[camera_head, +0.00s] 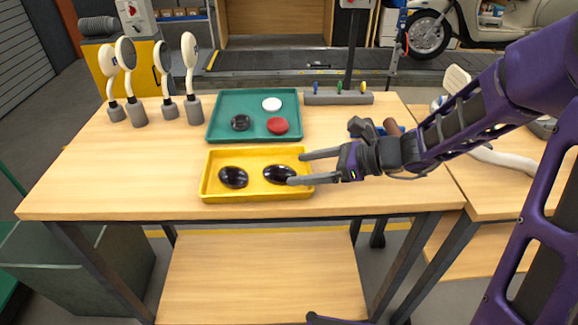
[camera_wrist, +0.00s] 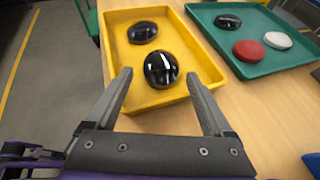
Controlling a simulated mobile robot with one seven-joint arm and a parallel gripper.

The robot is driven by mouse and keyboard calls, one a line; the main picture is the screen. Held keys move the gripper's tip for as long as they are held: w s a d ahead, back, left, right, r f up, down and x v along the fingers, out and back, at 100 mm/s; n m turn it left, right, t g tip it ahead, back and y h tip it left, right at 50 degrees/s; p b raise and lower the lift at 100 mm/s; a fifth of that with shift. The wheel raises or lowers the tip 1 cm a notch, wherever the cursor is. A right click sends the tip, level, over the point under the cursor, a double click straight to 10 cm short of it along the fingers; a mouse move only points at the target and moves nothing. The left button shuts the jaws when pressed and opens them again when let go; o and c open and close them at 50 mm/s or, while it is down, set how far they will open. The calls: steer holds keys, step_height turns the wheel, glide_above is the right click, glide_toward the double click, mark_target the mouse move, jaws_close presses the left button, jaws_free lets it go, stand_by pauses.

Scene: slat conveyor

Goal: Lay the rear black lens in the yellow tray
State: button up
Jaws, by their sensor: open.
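The yellow tray (camera_head: 256,197) lies near the table's front edge. Two glossy black lenses lie in it, a left one (camera_head: 233,177) and a right one (camera_head: 279,174). In the wrist view the nearer lens (camera_wrist: 161,69) lies just ahead of my open fingers, and the other lens (camera_wrist: 142,32) lies farther off. My gripper (camera_head: 295,169) is open at the yellow tray's right end, its fingertips close to the right lens. A third black lens (camera_head: 240,122) lies in the green tray (camera_head: 254,93) behind; it also shows in the wrist view (camera_wrist: 228,21).
A white disc (camera_head: 271,104) and a red disc (camera_head: 278,126) also lie in the green tray. Several white-headed stands (camera_head: 190,80) are at the back left. A grey block with coloured pegs (camera_head: 338,98) is at the back right. The table's left front is clear.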

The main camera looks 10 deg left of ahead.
steer(key=p+v, duration=0.1)
steer(key=v, duration=0.6)
steer(key=shift+d+r, duration=0.25)
steer(key=shift+r, duration=0.1)
